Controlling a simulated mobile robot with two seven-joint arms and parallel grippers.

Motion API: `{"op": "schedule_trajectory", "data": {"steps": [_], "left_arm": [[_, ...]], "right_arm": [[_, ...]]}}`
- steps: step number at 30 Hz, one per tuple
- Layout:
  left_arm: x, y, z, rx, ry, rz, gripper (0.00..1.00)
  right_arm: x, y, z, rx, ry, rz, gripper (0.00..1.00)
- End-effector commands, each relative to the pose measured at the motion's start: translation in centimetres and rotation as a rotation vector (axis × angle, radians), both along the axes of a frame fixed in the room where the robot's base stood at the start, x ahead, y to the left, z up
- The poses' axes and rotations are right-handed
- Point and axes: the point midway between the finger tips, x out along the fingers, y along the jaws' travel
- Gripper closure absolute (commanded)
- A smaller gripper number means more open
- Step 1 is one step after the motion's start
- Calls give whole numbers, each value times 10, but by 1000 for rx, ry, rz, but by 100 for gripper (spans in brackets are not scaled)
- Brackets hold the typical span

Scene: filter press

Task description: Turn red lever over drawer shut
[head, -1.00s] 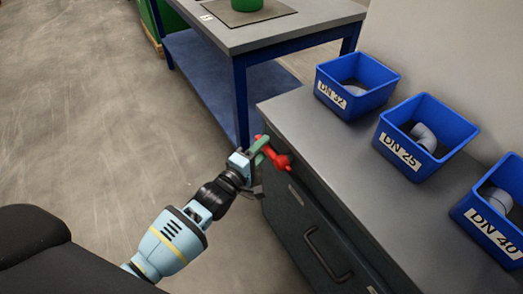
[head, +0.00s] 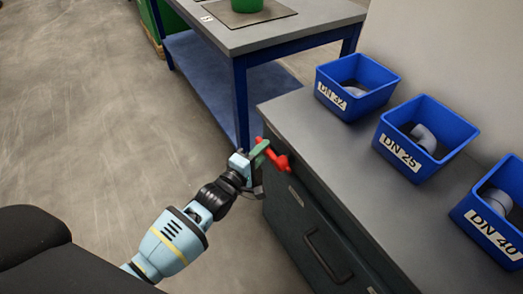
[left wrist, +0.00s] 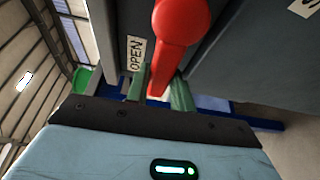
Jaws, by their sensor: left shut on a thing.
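The red lever (head: 279,163) is on the front of the grey cabinet near its left corner, above the drawer (head: 315,240). In the left wrist view the red lever (left wrist: 180,28) shows large, with a rounded knob. My left gripper (head: 262,153) has green fingers and is shut on the lever; in the left wrist view its fingers (left wrist: 159,88) stand on both sides of the red bar. An "OPEN" label (left wrist: 136,54) is beside the lever. The drawer front looks flush with the cabinet. My right gripper is not in view.
On the cabinet top (head: 310,135) stand blue bins marked DN 32 (head: 345,103), DN 25 (head: 400,158) and DN 40 (head: 490,230), with grey pipe fittings inside. A blue-legged table (head: 240,100) stands behind. The floor at left is clear.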

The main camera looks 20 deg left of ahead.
Motion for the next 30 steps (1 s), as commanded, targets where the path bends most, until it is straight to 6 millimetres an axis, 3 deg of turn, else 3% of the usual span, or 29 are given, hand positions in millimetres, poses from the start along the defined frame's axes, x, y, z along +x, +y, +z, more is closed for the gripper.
{"op": "schedule_trajectory", "data": {"steps": [11, 30], "left_arm": [[-1, -1, -12, -175, 139, 0, 100], [-13, -17, -45, -659, 512, 0, 100]], "right_arm": [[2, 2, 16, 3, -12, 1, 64], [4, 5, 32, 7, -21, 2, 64]]}}
